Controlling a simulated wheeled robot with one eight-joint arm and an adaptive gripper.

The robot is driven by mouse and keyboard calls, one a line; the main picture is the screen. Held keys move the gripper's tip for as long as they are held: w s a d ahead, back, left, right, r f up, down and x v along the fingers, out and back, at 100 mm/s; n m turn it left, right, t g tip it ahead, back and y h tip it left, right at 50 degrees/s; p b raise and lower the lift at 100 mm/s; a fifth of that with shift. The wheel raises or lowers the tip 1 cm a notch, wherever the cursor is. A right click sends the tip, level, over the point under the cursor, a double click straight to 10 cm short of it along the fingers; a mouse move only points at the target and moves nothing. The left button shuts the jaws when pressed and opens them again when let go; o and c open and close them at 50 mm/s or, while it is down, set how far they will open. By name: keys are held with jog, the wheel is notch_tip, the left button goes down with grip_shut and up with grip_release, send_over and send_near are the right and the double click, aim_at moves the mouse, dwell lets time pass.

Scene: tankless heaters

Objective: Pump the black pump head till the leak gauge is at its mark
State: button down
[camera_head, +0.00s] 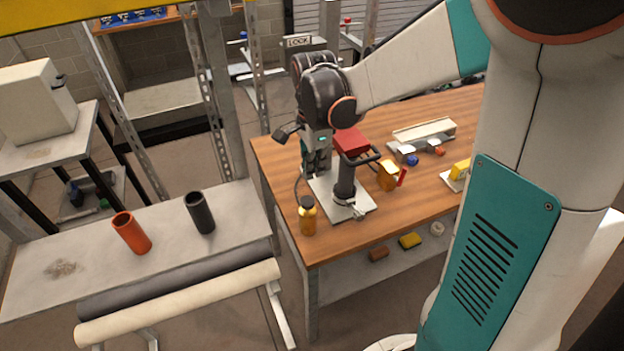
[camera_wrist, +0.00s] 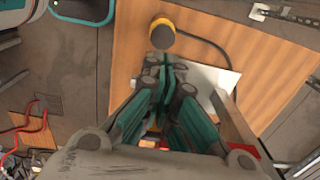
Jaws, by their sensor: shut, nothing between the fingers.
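A hand pump with a dark upright cylinder (camera_head: 345,184) stands on a pale metal base plate (camera_head: 362,205) on the wooden bench. Its black handle (camera_head: 366,157) sticks out at the top right. A red box (camera_head: 350,141) shows just behind the pump's top. An amber bottle with a black cap (camera_head: 307,216) stands left of the plate; its round top also shows in the wrist view (camera_wrist: 162,34). My gripper (camera_head: 317,172) points down, shut and empty, left of the cylinder and near the plate. In the wrist view its fingers (camera_wrist: 166,72) are together. I cannot make out a gauge reading.
The wooden bench (camera_head: 285,160) carries a yellow fitting with a red lever (camera_head: 389,176) right of the pump and a white rail (camera_head: 424,130) behind. A dark hose (camera_wrist: 205,43) curves near the bottle. Orange (camera_head: 131,233) and black (camera_head: 200,212) tubes stand on the left table.

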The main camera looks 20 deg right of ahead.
aim_at(313, 199)
jog(key=shift+a+r, duration=0.1)
jog(key=shift+r, duration=1.45)
notch_tip(313, 199, up, 3)
jog(key=shift+f+p, duration=0.2)
jog(key=shift+p, duration=0.15)
notch_tip(313, 199, down, 14)
jog(key=b, duration=0.3)
jog(key=shift+b, duration=0.4)
